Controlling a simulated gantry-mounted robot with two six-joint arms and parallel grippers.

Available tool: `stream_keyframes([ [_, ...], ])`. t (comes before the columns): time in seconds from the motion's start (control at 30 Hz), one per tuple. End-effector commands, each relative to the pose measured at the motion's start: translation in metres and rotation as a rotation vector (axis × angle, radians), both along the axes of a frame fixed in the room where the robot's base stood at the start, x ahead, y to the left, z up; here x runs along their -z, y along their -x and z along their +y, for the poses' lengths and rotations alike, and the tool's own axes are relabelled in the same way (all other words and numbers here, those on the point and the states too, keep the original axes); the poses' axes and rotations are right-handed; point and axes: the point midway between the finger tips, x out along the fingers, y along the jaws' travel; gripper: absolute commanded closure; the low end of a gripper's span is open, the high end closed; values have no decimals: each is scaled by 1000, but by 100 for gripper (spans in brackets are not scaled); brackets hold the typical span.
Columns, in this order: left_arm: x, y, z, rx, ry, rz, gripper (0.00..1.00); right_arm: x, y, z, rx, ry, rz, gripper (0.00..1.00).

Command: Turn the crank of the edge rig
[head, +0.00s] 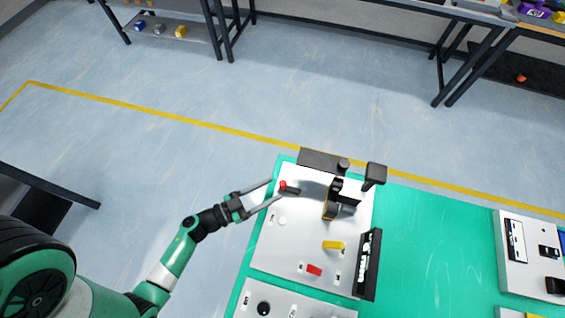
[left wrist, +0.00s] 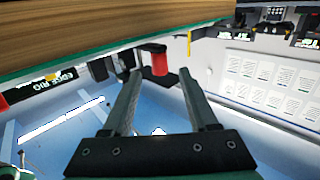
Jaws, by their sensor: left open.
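The edge rig is a light panel (head: 300,245) on the green table. Its crank has a red knob (head: 283,185) on a short black arm (head: 293,190), near the panel's far left corner. My left gripper (head: 276,189) comes in from the left with its fingers spread, its tips right by the red knob. In the left wrist view, the red knob (left wrist: 159,64) shows just beyond and between the two open fingertips (left wrist: 161,82). No clear contact shows. My right gripper is not in view.
A black bracket (head: 333,200) and a black post (head: 375,174) stand right of the crank. A yellow handle (head: 333,245), a red handle (head: 314,270) and a dark upright sign (head: 367,265) are nearer. Green tabletop (head: 430,240) lies bare to the right.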

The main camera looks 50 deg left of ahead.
Motion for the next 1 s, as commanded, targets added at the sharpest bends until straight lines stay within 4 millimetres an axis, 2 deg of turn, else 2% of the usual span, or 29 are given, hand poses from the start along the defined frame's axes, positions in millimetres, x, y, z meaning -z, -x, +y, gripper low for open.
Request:
stream_keyframes([
  [0.2, 2, -37, -5, 4, -1, -3, 41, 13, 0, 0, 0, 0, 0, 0],
  [0.3, 1, -45, -6, 2, -1, -2, 41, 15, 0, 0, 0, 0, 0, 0],
  [0.6, 0, -48, -6, -1, 1, -1, 41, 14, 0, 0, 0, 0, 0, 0],
  [0.93, 0, -48, -6, -1, 1, -1, 100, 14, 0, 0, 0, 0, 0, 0],
  [1.0, 0, -48, -6, -1, 1, -1, 100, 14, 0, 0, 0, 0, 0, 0],
])
